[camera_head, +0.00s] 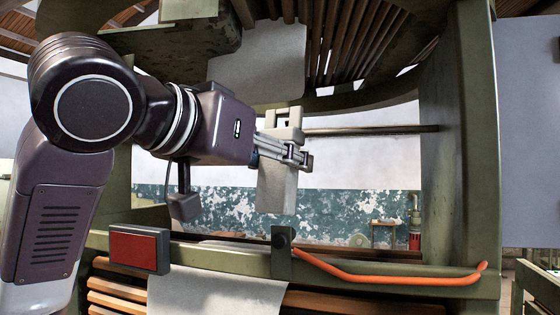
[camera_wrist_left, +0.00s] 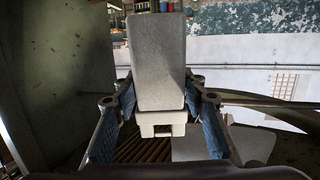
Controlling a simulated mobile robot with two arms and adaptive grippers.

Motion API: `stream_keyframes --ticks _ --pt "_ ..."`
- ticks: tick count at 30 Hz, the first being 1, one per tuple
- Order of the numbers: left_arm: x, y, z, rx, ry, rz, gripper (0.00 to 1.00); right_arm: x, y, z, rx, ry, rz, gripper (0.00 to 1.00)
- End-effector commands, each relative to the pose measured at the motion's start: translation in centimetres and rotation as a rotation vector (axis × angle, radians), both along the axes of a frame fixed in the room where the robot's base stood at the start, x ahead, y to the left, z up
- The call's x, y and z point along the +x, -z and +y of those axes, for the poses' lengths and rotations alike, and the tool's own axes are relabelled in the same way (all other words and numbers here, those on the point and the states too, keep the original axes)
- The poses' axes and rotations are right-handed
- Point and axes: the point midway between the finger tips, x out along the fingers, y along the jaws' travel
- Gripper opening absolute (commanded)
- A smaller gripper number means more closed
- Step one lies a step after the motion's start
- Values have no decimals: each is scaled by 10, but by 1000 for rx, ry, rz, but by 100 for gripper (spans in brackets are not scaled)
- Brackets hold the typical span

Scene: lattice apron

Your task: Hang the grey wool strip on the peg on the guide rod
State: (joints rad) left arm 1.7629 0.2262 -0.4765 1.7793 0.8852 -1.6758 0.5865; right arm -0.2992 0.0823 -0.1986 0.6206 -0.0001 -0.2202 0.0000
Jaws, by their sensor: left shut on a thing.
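The grey wool strip (camera_head: 275,190) hangs down from my left gripper (camera_head: 290,152), with a pale notched end piece (camera_head: 286,122) above the fingers. My left gripper is shut on it. In the left wrist view the strip (camera_wrist_left: 157,62) stands between the two fingers of the gripper (camera_wrist_left: 160,104), with the pale end piece (camera_wrist_left: 161,123) nearest the camera. The dark guide rod (camera_head: 375,130) runs level to the right, and its visible left part passes behind the held piece. I cannot make out a separate peg on it. My right gripper is not in view.
A green frame post (camera_head: 470,150) stands at the right end of the rod. An orange curved bar (camera_head: 390,278) and a red panel (camera_head: 135,248) sit on the lower green beam. A pale sheet (camera_head: 215,296) hangs over slats below, another (camera_head: 258,62) above.

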Motion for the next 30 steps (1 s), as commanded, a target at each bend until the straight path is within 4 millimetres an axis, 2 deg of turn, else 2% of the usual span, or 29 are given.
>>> stream_keyframes --ticks 30 --pt "28 1 -9 0 1 1 21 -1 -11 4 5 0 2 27"
